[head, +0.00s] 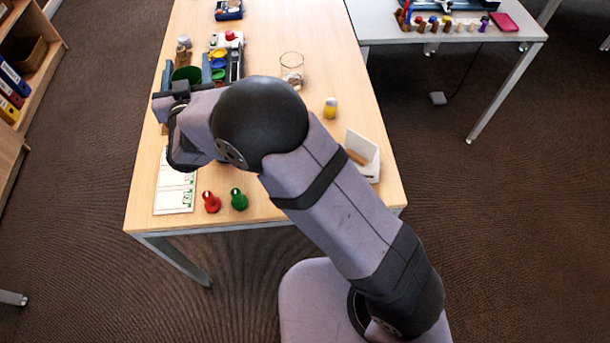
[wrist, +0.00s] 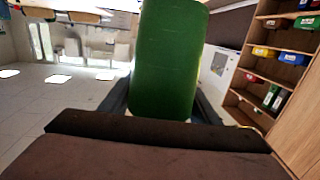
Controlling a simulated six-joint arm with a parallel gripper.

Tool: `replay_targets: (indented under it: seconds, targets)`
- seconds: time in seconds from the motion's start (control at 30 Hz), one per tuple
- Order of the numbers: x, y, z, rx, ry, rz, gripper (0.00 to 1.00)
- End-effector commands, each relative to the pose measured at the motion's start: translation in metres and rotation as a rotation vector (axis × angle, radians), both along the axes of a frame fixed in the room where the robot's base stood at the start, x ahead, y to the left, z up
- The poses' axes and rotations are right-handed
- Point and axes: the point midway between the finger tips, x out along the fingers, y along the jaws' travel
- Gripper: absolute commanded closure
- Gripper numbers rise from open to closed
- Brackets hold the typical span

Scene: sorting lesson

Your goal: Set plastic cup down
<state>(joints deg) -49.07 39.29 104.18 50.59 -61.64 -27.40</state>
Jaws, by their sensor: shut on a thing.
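A green plastic cup (head: 187,75) is at the far end of my arm in the head view, over the left part of the wooden table. It fills the top middle of the wrist view (wrist: 167,60). My gripper (head: 183,86) is shut on the cup, with a dark finger at each side of it in the wrist view (wrist: 164,102). My wrist hides the cup's lower part in the head view. I cannot tell whether its base touches the table.
A tray of coloured cups (head: 219,66) stands just right of the green cup. A clear glass (head: 291,66), a yellow-capped shaker (head: 330,108) and a white box (head: 362,158) stand further right. Red (head: 211,203) and green (head: 239,200) pieces stand near the front edge beside a white card (head: 174,196).

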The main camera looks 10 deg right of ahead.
Motion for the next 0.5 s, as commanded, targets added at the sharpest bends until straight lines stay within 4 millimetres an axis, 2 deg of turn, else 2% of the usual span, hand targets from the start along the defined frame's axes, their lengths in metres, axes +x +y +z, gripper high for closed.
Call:
replay_targets:
  seconds: [0.03,0.1,0.23,0.37,0.5]
  targets:
    - [-0.017,0.013,-0.002,-0.006,0.005,0.029,0.66]
    - [-0.039,0.022,-0.012,-0.009,0.005,0.052,0.66]
    - [-0.08,0.02,-0.034,-0.009,0.006,0.053,0.66]
    - [-0.113,-0.004,-0.053,-0.008,0.004,0.003,0.66]
    - [-0.138,-0.045,-0.067,-0.009,0.002,-0.09,0.66]
